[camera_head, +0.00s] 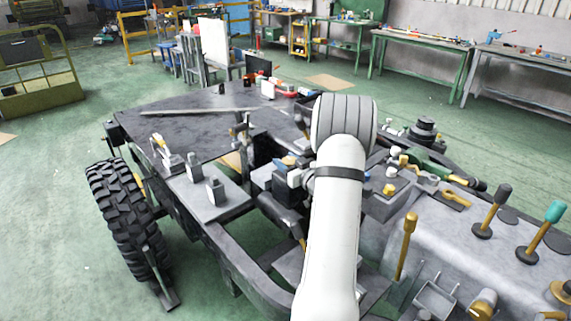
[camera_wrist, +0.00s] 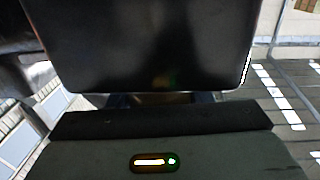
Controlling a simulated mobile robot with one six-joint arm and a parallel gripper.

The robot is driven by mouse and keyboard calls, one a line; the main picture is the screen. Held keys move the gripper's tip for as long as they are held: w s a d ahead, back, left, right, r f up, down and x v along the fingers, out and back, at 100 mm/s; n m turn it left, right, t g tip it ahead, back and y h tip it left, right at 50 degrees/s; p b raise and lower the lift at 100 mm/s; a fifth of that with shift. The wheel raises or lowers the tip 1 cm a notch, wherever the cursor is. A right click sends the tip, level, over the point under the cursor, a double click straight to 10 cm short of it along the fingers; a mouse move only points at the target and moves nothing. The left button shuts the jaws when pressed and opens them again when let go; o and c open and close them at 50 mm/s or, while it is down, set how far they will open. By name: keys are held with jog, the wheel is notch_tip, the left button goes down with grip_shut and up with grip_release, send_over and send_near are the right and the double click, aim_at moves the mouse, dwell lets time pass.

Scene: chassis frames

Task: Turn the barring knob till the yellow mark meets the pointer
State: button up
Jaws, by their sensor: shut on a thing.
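My gripper (camera_wrist: 162,98) shows in the wrist view as a dark body with a small lit indicator, its short fingers partly visible above it. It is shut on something. A large, smooth dark block with rounded lower corners fills the top of that view, right beyond the fingers. Its outline alone does not show whether it is the barring knob. In the head view my white arm reaches over the chassis and hides the gripper and what it holds. I cannot make out the yellow mark or the pointer in either view.
The chassis frame (camera_head: 222,243) spreads under my arm, with a dark flat plate (camera_head: 190,118) and a tyre (camera_head: 126,215) at left. Levers with gold stems (camera_head: 405,247) and a green-topped lever (camera_head: 541,232) stand at right.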

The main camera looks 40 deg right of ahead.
aim_at(286, 158)
jog(key=shift+a+n+g+y+b, duration=0.15)
jog(key=shift+n+y, duration=0.5)
jog(key=shift+y, duration=0.4)
jog(key=shift+a+n+g+y+b, duration=0.1)
jog(key=shift+n+g+y, duration=0.1)
jog(key=shift+n+y, duration=0.65)
jog(key=shift+a+n+g+y+b, duration=0.15)
jog(key=shift+n+y, duration=0.35)
jog(key=shift+y, duration=0.7)
jog(key=shift+d, duration=0.1)
jog(key=o, duration=1)
notch_tip(286, 158, up, 10)
jog(key=shift+r, duration=0.1)
